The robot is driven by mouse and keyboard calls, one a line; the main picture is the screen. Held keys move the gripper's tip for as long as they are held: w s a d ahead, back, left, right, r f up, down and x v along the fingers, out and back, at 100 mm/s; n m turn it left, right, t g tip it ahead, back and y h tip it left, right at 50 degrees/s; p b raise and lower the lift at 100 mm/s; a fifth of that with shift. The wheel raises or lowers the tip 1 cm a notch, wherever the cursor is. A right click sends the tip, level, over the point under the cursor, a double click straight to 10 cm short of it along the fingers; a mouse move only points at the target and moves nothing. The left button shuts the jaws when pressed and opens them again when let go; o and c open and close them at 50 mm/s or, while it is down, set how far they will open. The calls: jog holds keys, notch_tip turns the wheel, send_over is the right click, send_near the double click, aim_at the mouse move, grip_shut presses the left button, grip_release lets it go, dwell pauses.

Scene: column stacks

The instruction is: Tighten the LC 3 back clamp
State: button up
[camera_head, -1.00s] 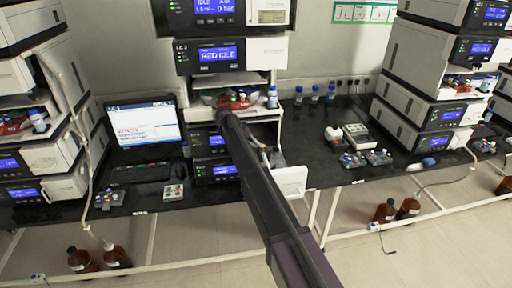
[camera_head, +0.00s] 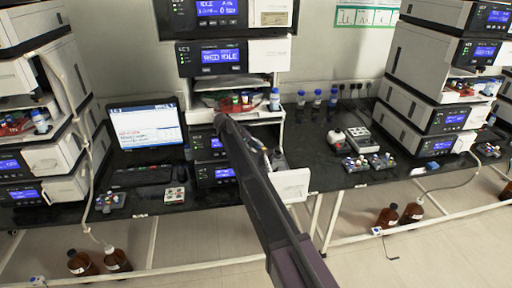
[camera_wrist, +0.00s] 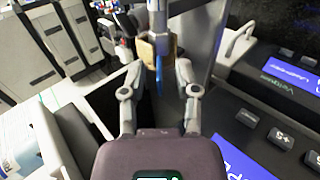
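The LC 3 stack (camera_head: 221,57) stands in the middle of the head view, with an open bay low in it and a white door (camera_head: 290,185) swung out. My gripper is at this bay in the head view, mostly hidden by my own dark arm. In the wrist view my gripper (camera_wrist: 158,62) has its two fingers reaching forward, with their tips converging by a small tan block (camera_wrist: 146,50) in front of a grey upright. A thin blue strip (camera_wrist: 159,78) shows between the fingers. I cannot tell whether the tan block is the back clamp or whether the fingers touch it.
Dark modules with blue screens (camera_wrist: 286,70) stand close on the right in the wrist view. Bottles (camera_head: 317,98), vial racks (camera_head: 381,160) and another stack (camera_head: 430,100) are to the right. Brown bottles (camera_head: 388,216) stand on the floor.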

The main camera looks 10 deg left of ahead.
aim_at(263, 148)
jog(key=shift+r+p, duration=0.15)
jog(key=shift+p, duration=0.15)
